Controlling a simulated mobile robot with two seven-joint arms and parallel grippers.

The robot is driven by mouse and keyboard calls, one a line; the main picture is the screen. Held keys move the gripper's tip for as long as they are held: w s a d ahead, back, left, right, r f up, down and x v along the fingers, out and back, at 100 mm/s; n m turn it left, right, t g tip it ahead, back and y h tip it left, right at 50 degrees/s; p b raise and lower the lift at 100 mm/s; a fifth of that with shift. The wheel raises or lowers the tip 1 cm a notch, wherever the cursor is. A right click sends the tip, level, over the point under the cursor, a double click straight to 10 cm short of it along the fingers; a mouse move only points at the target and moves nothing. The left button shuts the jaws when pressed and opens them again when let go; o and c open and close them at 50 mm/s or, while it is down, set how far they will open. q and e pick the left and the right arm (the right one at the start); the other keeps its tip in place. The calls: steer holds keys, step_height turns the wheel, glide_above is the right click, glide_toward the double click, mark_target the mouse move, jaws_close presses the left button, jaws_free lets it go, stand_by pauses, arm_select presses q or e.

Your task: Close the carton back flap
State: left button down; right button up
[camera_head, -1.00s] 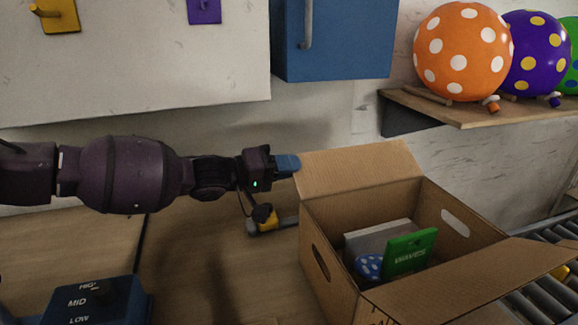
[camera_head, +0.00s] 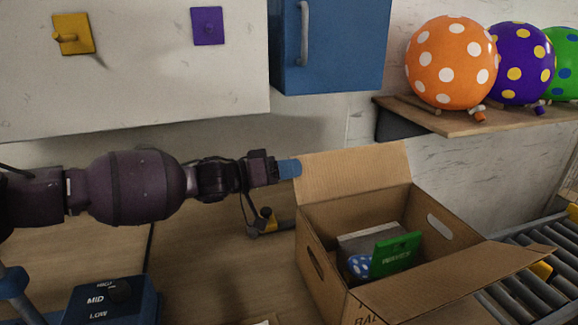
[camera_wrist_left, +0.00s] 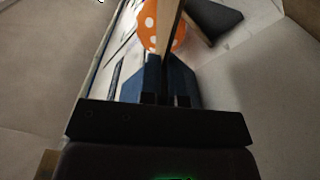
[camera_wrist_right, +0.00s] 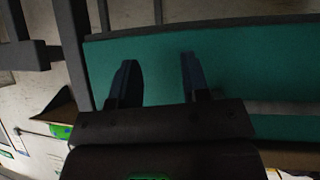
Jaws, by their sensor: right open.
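The cardboard carton (camera_head: 322,280) stands open on the table at the lower right in the head view. Its back flap (camera_head: 355,172) stands up, leaning back from the rear rim. A front flap (camera_head: 450,282) is folded outward. Inside are a green packet (camera_head: 397,252), a grey box and a blue dotted item. My left gripper (camera_head: 290,168) is at the left edge of the back flap. In the left wrist view its fingers (camera_wrist_left: 160,75) are nearly together, with the flap's thin edge (camera_wrist_left: 168,25) between them. My right gripper (camera_wrist_right: 158,78) is open and empty in front of a teal surface (camera_wrist_right: 230,65).
A shelf (camera_head: 450,118) with dotted balloons (camera_head: 450,62) is behind the carton. A roller conveyor (camera_head: 525,275) lies to the right. A blue control box (camera_head: 110,300) is at lower left. A blue cabinet (camera_head: 340,45) hangs above the flap.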

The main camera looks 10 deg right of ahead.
arm_select(q)
steer(key=shift+s+d+r+m+p, duration=0.1)
steer(key=shift+s+r+m+p, duration=0.15)
steer(key=shift+s+m+p, duration=0.5)
steer(key=shift+w, duration=0.2)
steer(key=c, duration=1.3)
jaws_free()
steer(key=v, duration=1)
steer(key=shift+a, duration=0.35)
steer(key=shift+s, duration=0.1)
